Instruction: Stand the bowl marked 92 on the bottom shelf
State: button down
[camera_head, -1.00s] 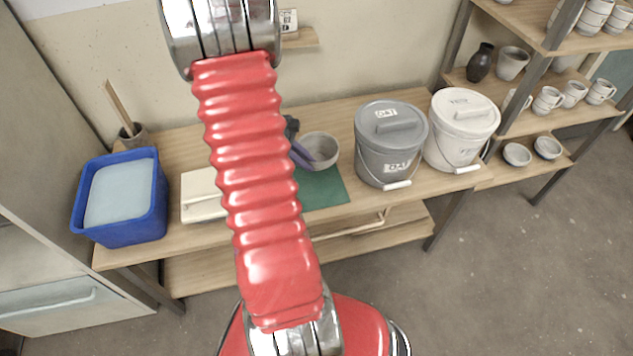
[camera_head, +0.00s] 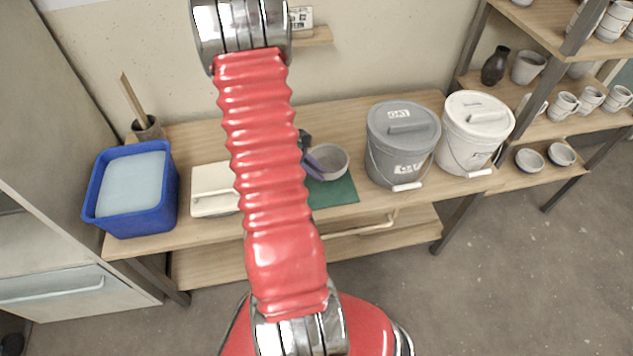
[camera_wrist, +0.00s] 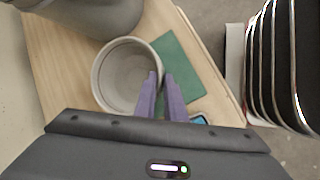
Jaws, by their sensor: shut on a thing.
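A pale grey bowl (camera_head: 334,158) is over or on the green mat (camera_head: 340,192) on the bench; I cannot tell whether it touches. My gripper's purple fingers (camera_head: 316,166) are shut on its near-left wall. In the wrist view the fingers (camera_wrist: 161,96) pinch the right rim of the bowl (camera_wrist: 112,72), its open mouth facing the camera. No number shows on it. The rack at right has a lowest visible shelf (camera_head: 560,178) with two small bowls (camera_head: 529,160). The bench also has a low shelf (camera_head: 400,240) beneath its top.
A grey lidded bucket (camera_head: 390,150) and a white lidded bucket (camera_head: 470,140) stand right of the bowl. A blue tub (camera_head: 145,218) and a pale box (camera_head: 208,200) are at left. Rack shelves hold cups and a dark vase (camera_head: 495,66). Floor at front right is clear.

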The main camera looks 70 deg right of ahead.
jog(key=shift+f, duration=2.05)
jog(key=c, duration=1.8)
grip_release()
jog(key=v, duration=1.2)
